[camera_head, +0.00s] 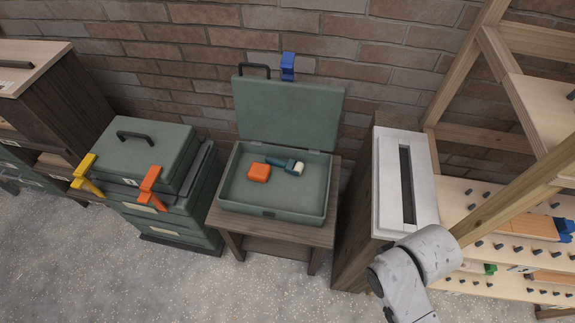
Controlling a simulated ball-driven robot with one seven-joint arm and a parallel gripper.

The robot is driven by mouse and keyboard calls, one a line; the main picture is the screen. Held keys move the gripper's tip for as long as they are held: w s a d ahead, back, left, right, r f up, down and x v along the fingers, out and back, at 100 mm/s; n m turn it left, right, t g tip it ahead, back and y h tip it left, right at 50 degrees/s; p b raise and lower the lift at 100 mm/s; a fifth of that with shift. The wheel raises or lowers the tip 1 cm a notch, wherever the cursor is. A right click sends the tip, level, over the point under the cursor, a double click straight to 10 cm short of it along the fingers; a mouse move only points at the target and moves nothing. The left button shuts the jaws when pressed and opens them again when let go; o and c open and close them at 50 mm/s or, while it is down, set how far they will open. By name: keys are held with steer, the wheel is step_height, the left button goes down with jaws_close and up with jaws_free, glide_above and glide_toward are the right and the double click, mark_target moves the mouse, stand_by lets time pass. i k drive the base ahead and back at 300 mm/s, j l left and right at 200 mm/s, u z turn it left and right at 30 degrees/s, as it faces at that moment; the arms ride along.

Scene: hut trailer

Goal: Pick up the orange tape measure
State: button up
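The orange tape measure (258,172) is a small rounded block. It lies on the floor of an open green case (272,209), left of the middle. A dark teal tool with a pale end (285,165) lies close to its right in the same case. Part of my arm shows at the lower right, well away from the case, but my gripper is not in view.
The case stands on a small dark wooden table (223,222), its lid (290,112) raised against the brick wall. Stacked green toolboxes (146,152) with orange and yellow clamps stand left. A cabinet with a white slotted top (389,185) and a wooden rack (485,215) stand right. Open floor lies in front.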

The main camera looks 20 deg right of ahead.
mark_target(259, 171)
steer(key=i+j, duration=0.25)
steer(key=i, duration=0.2)
steer(key=i+j, duration=0.15)
steer(key=i, duration=0.2)
steer(key=i+l, duration=0.2)
steer(key=i, duration=0.1)
